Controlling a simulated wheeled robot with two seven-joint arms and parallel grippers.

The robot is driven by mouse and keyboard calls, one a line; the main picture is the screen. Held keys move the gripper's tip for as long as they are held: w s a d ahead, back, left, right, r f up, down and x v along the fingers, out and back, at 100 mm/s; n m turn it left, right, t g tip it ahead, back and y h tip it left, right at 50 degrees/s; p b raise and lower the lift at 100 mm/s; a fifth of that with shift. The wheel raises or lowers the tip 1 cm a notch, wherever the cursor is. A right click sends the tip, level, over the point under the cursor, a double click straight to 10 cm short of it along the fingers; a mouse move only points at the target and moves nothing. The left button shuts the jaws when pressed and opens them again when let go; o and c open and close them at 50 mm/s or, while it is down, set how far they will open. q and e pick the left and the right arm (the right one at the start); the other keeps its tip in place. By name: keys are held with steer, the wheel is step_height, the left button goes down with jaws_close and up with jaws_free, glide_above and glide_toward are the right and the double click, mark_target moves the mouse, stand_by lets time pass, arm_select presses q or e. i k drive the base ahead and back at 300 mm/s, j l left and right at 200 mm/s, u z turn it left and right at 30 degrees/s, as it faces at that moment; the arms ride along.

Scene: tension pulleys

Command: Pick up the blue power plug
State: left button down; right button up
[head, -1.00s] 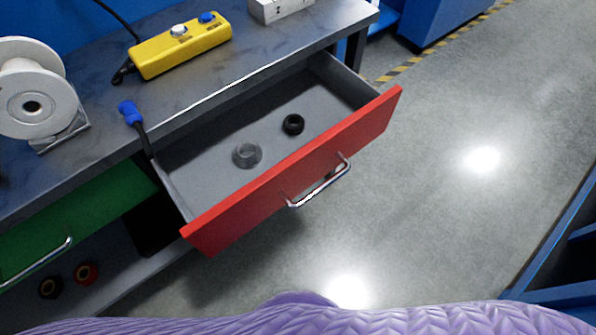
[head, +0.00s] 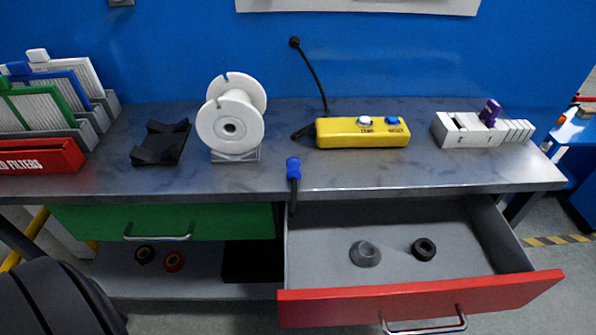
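A small blue plug (head: 391,120) sits on top of the yellow power box (head: 340,133) near its right end, on the workbench. A white plug (head: 365,121) sits on the same box just left of it. A black cable (head: 316,80) runs from the blue wall down to the bench by the box's left end. Neither of my grippers is in the head view.
A red-fronted drawer (head: 420,299) stands open below, holding a grey cone-like part (head: 365,255) and a black ring (head: 424,249). A white spool (head: 231,128) and a grey block rack (head: 470,131) flank the box.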

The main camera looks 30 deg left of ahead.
mark_target(293, 164)
steer(key=k+u, duration=0.1)
steer(key=u, duration=0.3)
steer(key=k+j+u, duration=0.1)
steer(key=u, duration=0.35)
steer(key=k+j+u, duration=0.15)
steer(key=u, duration=0.25)
steer(key=j+u, duration=0.1)
steer(key=u, duration=0.3)
steer(key=k+j, duration=0.05)
